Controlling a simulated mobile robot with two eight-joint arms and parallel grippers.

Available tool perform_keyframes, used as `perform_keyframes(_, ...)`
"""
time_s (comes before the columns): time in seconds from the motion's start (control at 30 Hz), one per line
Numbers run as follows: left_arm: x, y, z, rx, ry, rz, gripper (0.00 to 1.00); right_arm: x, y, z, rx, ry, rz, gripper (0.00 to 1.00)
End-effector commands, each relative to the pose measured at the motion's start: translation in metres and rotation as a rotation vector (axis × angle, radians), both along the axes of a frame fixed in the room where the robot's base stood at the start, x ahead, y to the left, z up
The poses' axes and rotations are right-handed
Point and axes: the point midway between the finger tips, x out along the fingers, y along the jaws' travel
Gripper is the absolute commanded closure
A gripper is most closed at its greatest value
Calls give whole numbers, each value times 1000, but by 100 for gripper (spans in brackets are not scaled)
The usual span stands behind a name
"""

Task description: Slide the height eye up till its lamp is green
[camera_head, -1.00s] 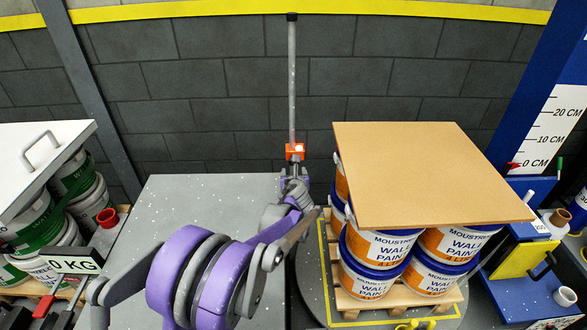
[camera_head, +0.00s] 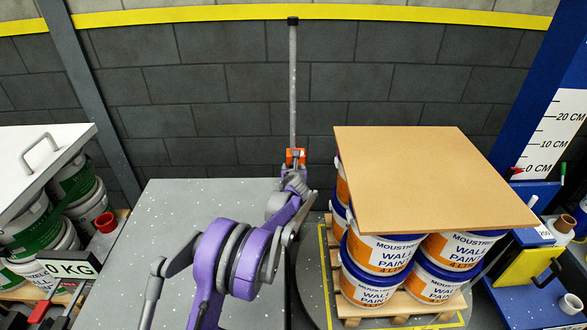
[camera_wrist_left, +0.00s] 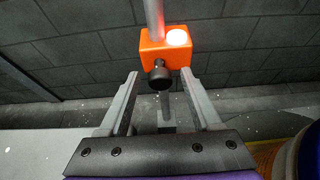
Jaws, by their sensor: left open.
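The height eye, an orange block (camera_head: 295,158), sits low on a thin grey upright pole (camera_head: 293,85) by the back wall. In the left wrist view the orange block (camera_wrist_left: 150,47) carries a round lamp (camera_wrist_left: 178,37) that glows whitish with a red tint, not green. A black knob (camera_wrist_left: 160,76) sticks out of its front. My left gripper (camera_wrist_left: 162,82) is open, its fingers spread to either side of the knob with gaps, a little below the block. In the head view my left gripper (camera_head: 293,178) is small and partly hidden by its arm. My right gripper is out of view.
A pallet of wall paint pails (camera_head: 375,252) topped by a brown board (camera_head: 420,175) stands just right of the pole. A grey table (camera_head: 190,195) lies left. Green-labelled pails (camera_head: 75,180) are far left; a blue post with a centimetre scale (camera_head: 553,135) is right.

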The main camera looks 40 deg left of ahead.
Motion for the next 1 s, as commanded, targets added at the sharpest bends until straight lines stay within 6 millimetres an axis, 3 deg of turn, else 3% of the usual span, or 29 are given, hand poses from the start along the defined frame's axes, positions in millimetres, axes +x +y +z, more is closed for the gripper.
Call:
perform_keyframes(0.13, 0, 0, 0, 0, 0, 0, 37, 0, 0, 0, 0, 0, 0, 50)
perform_keyframes(0.5, 0, 0, 0, 0, 0, 0, 100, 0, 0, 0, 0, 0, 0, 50)
perform_keyframes(1.0, 0, 0, 0, 0, 0, 0, 100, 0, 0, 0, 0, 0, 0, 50)
